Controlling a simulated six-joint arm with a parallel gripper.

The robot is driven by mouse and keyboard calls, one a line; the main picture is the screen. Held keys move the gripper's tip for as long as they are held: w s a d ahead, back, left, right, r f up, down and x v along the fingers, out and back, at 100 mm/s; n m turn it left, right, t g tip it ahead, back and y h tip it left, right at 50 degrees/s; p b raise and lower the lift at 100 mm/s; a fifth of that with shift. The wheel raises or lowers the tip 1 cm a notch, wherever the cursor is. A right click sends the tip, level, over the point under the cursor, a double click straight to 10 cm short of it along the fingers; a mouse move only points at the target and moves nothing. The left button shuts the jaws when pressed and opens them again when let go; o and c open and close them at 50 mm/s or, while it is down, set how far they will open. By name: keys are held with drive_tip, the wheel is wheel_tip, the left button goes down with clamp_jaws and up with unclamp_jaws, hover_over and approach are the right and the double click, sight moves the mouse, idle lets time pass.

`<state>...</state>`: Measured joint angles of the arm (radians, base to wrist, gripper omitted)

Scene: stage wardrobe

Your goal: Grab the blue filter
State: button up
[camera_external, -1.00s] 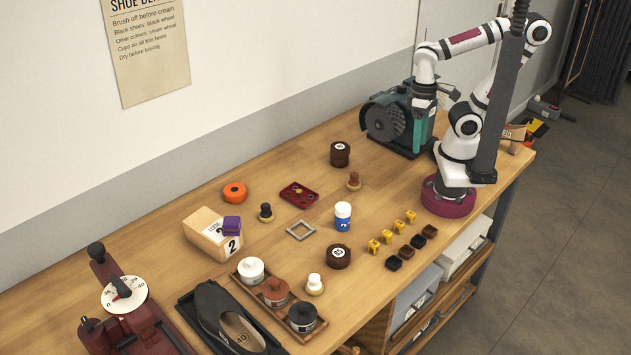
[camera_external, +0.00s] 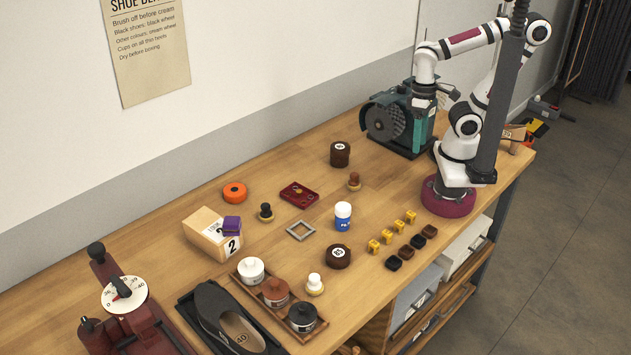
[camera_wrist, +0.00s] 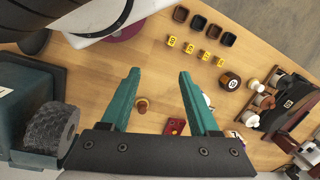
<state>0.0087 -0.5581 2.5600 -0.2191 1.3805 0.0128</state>
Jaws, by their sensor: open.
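I see nothing that is clearly a blue filter. The one plainly blue item is a small upright cylinder with a white top, the blue-and-white container (camera_external: 343,217), standing mid-bench in the external view. In the wrist view it is mostly hidden behind my right finger, with only a pale bit showing. My gripper (camera_wrist: 160,74) is open and empty, its two teal fingers spread above the bench. In the external view my gripper hangs beside the teal grinding machine (camera_external: 397,120), high above the bench and well apart from the container.
Yellow blocks (camera_external: 374,246) and dark square cups (camera_external: 393,263) line the front edge. A round brown tin (camera_external: 338,256), grey square frame (camera_external: 301,230) and red tray (camera_external: 299,194) lie around the container. A jar tray (camera_external: 241,282) and black shoe (camera_external: 225,315) stand at front left.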

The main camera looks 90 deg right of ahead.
drive_tip(key=o, duration=0.4)
drive_tip(key=n+t+h, duration=0.9)
drive_tip(key=n+t, duration=0.2)
drive_tip(key=n, duration=2.3)
approach(348, 216)
drive_tip(key=shift+n+h, duration=0.3)
drive_tip(key=x, duration=0.9)
drive_tip(key=shift+w+f, duration=0.1)
drive_tip(key=shift+f, duration=0.2)
drive_tip(key=x, duration=0.6)
drive_tip(key=shift+d, duration=0.15)
